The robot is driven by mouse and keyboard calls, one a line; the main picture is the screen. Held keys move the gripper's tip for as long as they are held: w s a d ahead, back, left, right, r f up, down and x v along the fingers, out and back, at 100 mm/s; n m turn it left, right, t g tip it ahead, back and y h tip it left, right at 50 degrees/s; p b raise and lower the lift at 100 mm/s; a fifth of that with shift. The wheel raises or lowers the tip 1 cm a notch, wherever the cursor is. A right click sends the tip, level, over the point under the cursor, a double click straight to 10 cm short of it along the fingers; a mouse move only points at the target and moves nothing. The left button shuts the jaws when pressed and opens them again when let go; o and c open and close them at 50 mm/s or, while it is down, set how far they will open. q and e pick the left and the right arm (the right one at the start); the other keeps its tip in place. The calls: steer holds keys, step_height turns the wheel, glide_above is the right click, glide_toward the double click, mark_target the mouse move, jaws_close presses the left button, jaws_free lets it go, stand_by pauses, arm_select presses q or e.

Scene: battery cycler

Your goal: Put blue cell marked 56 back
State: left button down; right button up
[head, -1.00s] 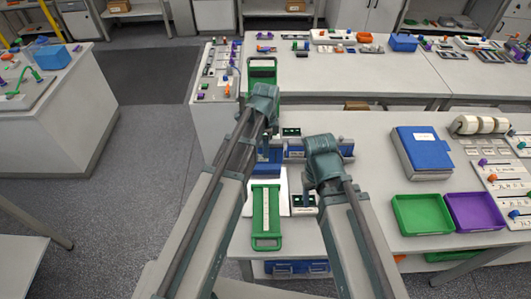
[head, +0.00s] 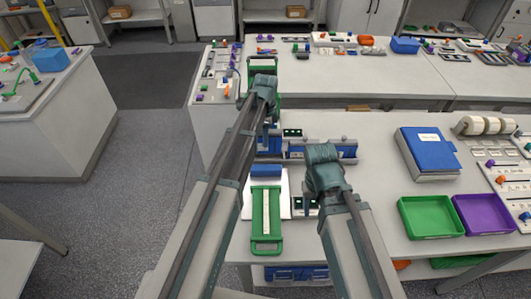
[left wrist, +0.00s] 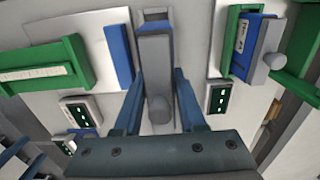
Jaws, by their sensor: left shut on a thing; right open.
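My left gripper (head: 268,128) reaches down over the cell stations behind the white mat. In the left wrist view its two blue fingers (left wrist: 158,85) are shut on the grey top and round knob of a blue cell (left wrist: 155,17). Blue shows at its far end and along one side; no number is readable on it. The row of stations with blue, labelled cells (head: 330,151) continues to the right. My right gripper (head: 309,198) is open near a small green-lit display at the mat's right edge; its fingertips are partly hidden.
A green tray with a scale (head: 265,222) lies on the white mat, with a blue block (head: 266,170) behind it. Other small displays (left wrist: 220,96) stand close by. A blue binder (head: 428,152), green bin (head: 430,216) and purple bin (head: 484,214) are at right. The table middle is bare.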

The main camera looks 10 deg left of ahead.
arm_select(q)
steer(key=shift+f+b, duration=2.05)
steer(key=shift+f, duration=0.5)
arm_select(e)
steer(key=shift+f, duration=2.55)
arm_select(q)
steer(key=shift+f, duration=0.1)
arm_select(e)
steer(key=shift+f, duration=0.1)
arm_select(q)
steer(key=shift+c, duration=2.4)
jaws_free()
step_height(320, 180, up, 12)
steer(key=p, duration=1.2)
steer(key=shift+r, duration=0.25)
steer(key=s+d+n, duration=0.2)
steer(key=s+n, duration=0.2)
steer(key=s, duration=0.4)
steer(key=s+d+n, duration=0.3)
steer(key=s+n, duration=0.1)
steer(key=s, duration=0.5)
steer(key=s+d+n+y, duration=0.1)
steer(key=s+d+n, duration=0.2)
steer(key=s, duration=0.5)
steer(key=shift+s+n, duration=0.35)
steer(key=shift+n, duration=0.25)
arm_select(e)
step_height(320, 180, up, 12)
